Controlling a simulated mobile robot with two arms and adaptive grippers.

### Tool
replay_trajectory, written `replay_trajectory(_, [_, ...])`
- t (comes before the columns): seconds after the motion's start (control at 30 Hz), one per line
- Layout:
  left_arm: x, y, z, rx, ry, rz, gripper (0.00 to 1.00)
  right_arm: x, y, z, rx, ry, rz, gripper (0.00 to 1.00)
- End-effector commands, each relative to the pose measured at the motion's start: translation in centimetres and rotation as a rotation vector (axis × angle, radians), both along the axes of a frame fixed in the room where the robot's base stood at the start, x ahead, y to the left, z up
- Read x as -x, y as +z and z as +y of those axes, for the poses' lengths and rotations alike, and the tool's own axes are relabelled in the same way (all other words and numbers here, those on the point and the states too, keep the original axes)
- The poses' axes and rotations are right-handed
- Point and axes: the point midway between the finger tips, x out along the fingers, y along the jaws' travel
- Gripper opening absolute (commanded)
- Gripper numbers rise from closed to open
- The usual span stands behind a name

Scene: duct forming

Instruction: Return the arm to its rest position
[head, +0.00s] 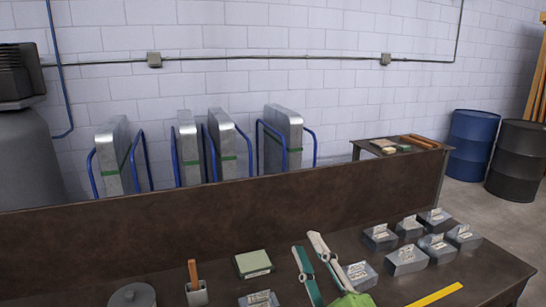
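A dark workbench (380,290) with a raised back panel (200,225) fills the lower view. Near its bottom middle, a long teal and grey piece (306,274) and a long pale piece with a round joint (326,257) slant side by side. A bright green shape (352,299) sits below them at the picture's edge, mostly cut off. I cannot tell which of these belong to my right gripper, or whether it is open or shut. My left gripper and arm are not in view.
Several grey labelled blocks (406,260) stand at the right of the bench. A green box (253,263), a grey cup (197,293) with an orange handle and a round lid (132,296) are at the left. A yellow strip (435,295) lies front right. Barrels (473,142) stand beyond.

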Motion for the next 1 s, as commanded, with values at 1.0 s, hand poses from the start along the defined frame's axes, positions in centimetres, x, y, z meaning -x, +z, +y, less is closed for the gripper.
replay_trajectory(1.0, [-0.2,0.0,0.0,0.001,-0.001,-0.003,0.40,25.2,-41.0,-13.3,-0.589,-0.671,1.636,0.24])
